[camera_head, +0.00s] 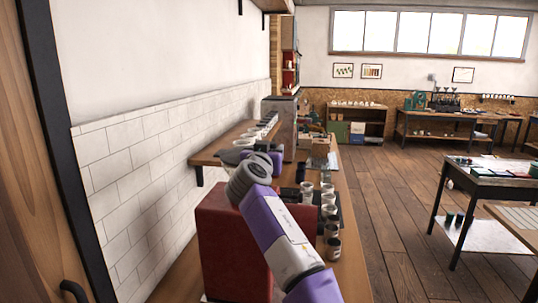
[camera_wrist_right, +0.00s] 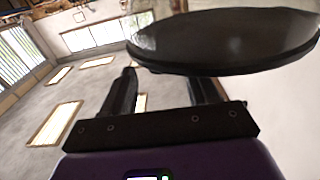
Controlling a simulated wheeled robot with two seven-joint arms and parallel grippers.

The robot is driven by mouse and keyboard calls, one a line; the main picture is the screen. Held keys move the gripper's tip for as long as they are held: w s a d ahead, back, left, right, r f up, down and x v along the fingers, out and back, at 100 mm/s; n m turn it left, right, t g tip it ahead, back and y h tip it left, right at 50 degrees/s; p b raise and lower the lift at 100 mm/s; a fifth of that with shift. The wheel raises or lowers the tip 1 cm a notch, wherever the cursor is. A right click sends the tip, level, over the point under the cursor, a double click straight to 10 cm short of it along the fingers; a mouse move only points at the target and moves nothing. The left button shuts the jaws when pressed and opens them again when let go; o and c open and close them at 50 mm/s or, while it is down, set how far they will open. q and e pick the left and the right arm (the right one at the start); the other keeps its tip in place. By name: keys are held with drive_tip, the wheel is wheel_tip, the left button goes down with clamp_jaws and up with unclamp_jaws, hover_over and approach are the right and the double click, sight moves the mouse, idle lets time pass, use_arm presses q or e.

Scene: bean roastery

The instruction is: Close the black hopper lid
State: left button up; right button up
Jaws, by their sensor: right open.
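In the right wrist view the black hopper lid (camera_wrist_right: 225,42) is a wide, dark round disc, seen nearly edge-on. My right gripper (camera_wrist_right: 163,80) is open, with its two dark fingers apart. The lid lies across the upper end of the right-hand finger; I cannot tell whether they touch. Nothing shows between the fingers. In the head view a red machine (camera_head: 228,245) stands on the counter, partly behind my purple right arm. That arm hides most of the machine's top, and its gripper is hardly seen there. My left gripper is not in view.
Several cups (camera_head: 329,212) stand in rows on the wooden counter (camera_head: 352,245), right of my arm. A wall shelf (camera_head: 222,145) with more items runs along the tiled wall. A dark table (camera_head: 490,176) stands at the right. The floor between is clear.

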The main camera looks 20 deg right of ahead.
drive_tip(key=b+v, duration=0.2)
drive_tip(key=v, duration=0.3)
drive_tip(key=shift+s+b, duration=0.3)
drive_tip(key=shift+b, duration=0.1)
